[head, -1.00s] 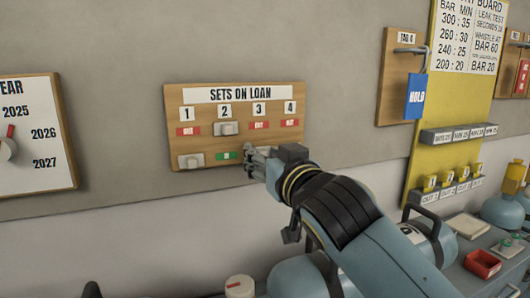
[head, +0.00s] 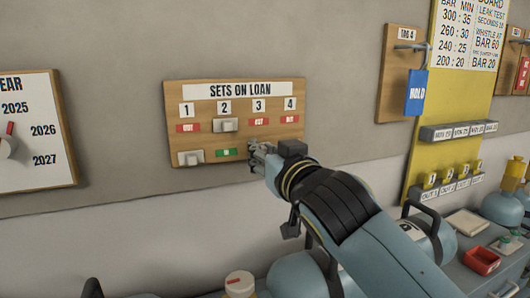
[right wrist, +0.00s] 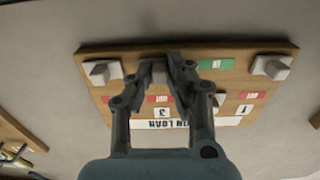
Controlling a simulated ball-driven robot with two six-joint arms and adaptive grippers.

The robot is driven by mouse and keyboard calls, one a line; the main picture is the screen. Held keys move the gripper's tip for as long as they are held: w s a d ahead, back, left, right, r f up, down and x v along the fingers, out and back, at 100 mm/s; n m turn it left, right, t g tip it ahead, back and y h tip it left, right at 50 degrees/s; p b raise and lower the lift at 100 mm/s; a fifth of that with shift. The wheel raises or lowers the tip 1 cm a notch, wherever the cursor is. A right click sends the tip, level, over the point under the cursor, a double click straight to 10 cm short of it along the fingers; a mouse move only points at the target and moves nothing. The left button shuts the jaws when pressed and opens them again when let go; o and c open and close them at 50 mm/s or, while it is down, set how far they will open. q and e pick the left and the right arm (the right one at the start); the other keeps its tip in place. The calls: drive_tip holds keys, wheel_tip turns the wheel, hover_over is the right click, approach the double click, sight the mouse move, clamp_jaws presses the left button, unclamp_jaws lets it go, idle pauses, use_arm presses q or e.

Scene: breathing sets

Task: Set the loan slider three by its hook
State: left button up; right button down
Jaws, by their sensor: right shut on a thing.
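The wooden SETS ON LOAN board (head: 214,164) hangs on the wall, with columns numbered 1 to 4. My right gripper (head: 256,149) is at the lower part of column 3. It is shut on slider three, a pale block (right wrist: 159,72) between its fingertips in the right wrist view, where the board appears upside down. Red OUT label three (head: 259,121) shows above the gripper. Slider three is mostly hidden in the head view. A hook is not distinguishable. My left gripper is not in view.
Slider one (head: 190,158) is low; slider two (head: 225,125) is high, above a green label (head: 226,153). Slider four (right wrist: 102,72) is low, beside my gripper. A blue HOLD tag (head: 417,93) hangs right. A bench with a red tray (head: 482,261) is lower right.

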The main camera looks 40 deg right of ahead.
sight(259, 117)
wheel_tip(259, 117, up, 6)
drive_tip(key=p, duration=0.4)
drive_tip(key=shift+p, duration=0.4)
drive_tip(key=shift+f, duration=0.1)
drive_tip(key=c, duration=1.3)
unclamp_jaws()
drive_tip(key=shift+f, duration=0.1)
drive_tip(key=v, duration=1.2)
